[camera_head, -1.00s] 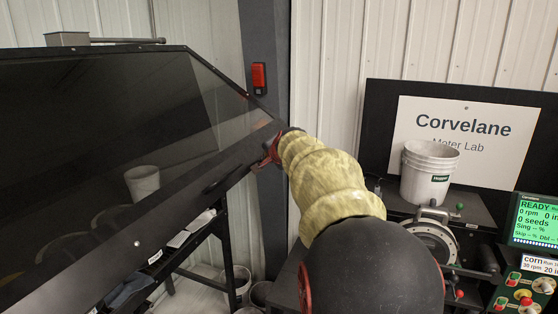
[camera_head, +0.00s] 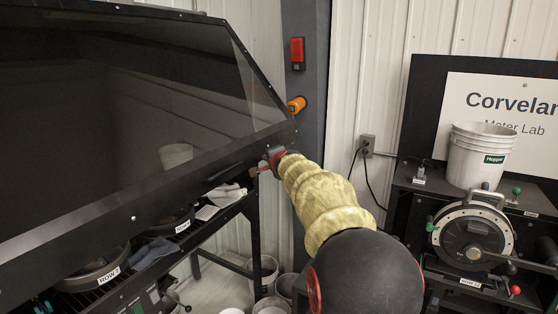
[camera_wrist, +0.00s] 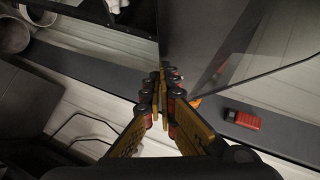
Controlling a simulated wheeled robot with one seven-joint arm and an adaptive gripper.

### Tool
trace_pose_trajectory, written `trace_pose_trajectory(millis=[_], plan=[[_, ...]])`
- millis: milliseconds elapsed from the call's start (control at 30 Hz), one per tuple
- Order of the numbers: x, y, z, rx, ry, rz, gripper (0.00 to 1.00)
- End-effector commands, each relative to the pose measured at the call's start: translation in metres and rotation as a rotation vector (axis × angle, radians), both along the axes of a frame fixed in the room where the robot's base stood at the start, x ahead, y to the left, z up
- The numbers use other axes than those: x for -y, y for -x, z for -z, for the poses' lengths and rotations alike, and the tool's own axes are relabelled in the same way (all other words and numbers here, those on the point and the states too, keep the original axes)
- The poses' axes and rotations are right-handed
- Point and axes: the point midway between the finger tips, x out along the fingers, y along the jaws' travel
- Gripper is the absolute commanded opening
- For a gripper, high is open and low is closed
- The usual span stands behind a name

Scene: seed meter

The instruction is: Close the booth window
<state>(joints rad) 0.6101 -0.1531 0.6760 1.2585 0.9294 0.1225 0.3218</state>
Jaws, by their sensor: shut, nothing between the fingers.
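The booth window (camera_head: 110,110) is a large dark glossy pane in a black frame, filling the left of the head view. It leans over a dark bench, with an open gap below its lower edge. My gripper (camera_head: 268,163) is at the lower right corner of the frame, beside its edge; contact cannot be told. In the wrist view my gripper (camera_wrist: 165,82) is shut with nothing between its fingers, and the pane (camera_wrist: 235,40) lies just beyond the fingertips.
A dark post (camera_head: 306,60) with a red box (camera_head: 297,52) and an orange knob (camera_head: 296,104) stands behind the window's right edge. A bench with a white bucket (camera_head: 478,155) and round seed meter (camera_head: 473,236) is at right. Buckets stand on the floor below.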

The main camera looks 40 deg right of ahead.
Motion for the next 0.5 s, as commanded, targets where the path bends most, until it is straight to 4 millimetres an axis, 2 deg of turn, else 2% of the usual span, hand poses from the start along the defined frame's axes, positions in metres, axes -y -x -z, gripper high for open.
trace_pose_trajectory(millis=[33,367,500], plan=[[-0.002,-0.005,0.007,0.008,-0.003,-0.001,0.00],[-0.014,-0.039,0.035,0.016,-0.006,-0.003,0.00],[-0.020,-0.059,0.051,0.014,-0.006,-0.004,0.00]])
